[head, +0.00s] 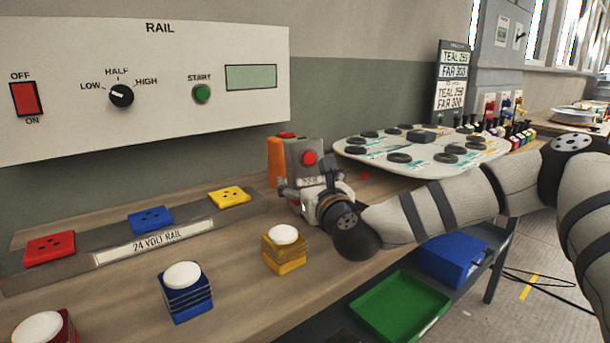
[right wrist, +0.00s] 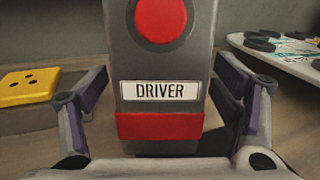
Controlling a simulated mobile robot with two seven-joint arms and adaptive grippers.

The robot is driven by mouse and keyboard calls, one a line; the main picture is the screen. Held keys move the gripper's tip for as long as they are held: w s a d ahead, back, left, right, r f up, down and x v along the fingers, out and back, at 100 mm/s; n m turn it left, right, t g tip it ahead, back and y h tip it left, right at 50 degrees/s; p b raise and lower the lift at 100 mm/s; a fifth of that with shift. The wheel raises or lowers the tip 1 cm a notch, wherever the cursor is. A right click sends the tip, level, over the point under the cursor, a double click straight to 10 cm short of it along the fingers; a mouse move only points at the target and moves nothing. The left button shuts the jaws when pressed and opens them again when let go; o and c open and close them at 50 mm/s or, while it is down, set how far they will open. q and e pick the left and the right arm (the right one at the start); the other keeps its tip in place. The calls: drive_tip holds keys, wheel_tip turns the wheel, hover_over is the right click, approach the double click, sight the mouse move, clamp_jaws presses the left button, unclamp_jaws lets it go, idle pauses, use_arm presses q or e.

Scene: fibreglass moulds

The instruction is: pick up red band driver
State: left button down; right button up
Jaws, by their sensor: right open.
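The red band driver (right wrist: 160,127) fills the middle of the right wrist view. It is a grey upright body with a round red button, a white DRIVER label and a red band below. In the head view the driver (head: 303,152) stands at the back of the bench by the wall, its lower part hidden by my right gripper (head: 309,190). My right gripper is open, with one finger on each side of the driver in the wrist view; I cannot tell whether they touch it. My left gripper is not in view.
An orange object (head: 275,160) stands close behind the driver at left. The 24 volt rail (head: 150,240) with coloured sockets lies left. A yellow block (head: 285,252) and blue block (head: 186,295) stand in front. A white board with black discs (head: 380,152) lies right.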

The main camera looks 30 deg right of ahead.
drive_tip(key=shift+w+d, duration=0.1)
drive_tip(key=shift+w, duration=0.25)
drive_tip(key=c, duration=1.5)
